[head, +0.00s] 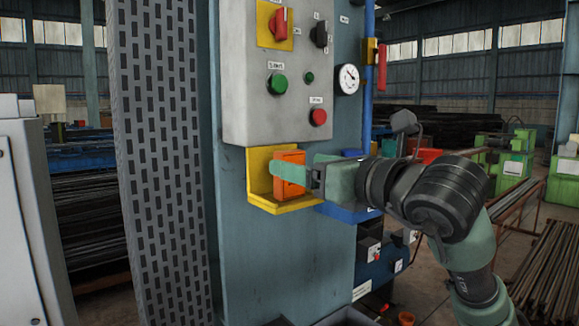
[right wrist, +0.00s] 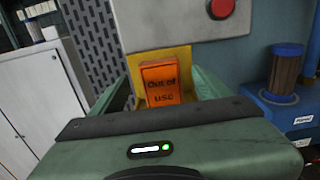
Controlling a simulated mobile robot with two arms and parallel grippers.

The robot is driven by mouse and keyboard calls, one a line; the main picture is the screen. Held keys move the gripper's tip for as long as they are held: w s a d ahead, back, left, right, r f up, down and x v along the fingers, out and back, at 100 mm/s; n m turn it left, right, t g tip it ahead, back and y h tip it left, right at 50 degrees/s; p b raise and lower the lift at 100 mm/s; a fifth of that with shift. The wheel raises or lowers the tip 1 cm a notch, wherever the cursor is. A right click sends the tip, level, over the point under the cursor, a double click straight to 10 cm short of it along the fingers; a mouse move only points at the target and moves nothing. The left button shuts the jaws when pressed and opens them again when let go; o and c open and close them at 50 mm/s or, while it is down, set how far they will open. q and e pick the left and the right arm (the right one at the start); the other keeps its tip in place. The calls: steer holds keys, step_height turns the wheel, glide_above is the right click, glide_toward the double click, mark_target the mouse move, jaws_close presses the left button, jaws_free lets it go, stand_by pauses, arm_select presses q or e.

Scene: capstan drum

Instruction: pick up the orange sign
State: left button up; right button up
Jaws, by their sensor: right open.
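The orange sign (head: 288,172) stands in a yellow holder (head: 284,205) on the blue-grey cabinet front, below the grey control panel. In the right wrist view the sign (right wrist: 160,84) faces me and reads "Out of use". My right gripper (head: 292,174) is open, with its green fingers reaching toward the holder. In the right wrist view one finger lies on each side of the sign. I cannot tell whether either finger touches it. In the head view a finger hides part of the sign. My left gripper is not in view.
The control panel (head: 272,110) above carries a red button (head: 318,117), a green button (head: 277,84) and switches. A pressure gauge (head: 347,79) is at its right. A perforated column (head: 162,150) stands left. A blue shelf (head: 345,212) juts out behind my right gripper.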

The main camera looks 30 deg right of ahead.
mark_target(291, 198)
steer(key=w+p, duration=0.1)
steer(key=w, duration=0.2)
steer(key=shift+a, duration=0.1)
steer(key=shift+w+f+p, duration=0.15)
steer(key=shift+w+p, duration=0.25)
steer(key=shift+w, duration=0.45)
steer(key=shift+s, duration=0.1)
steer(key=c, duration=1.4)
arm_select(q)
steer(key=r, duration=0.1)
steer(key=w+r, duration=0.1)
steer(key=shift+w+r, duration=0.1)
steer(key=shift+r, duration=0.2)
arm_select(e)
steer(key=shift+c, duration=0.6)
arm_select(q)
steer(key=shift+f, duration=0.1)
arm_select(e)
steer(key=shift+s, duration=0.1)
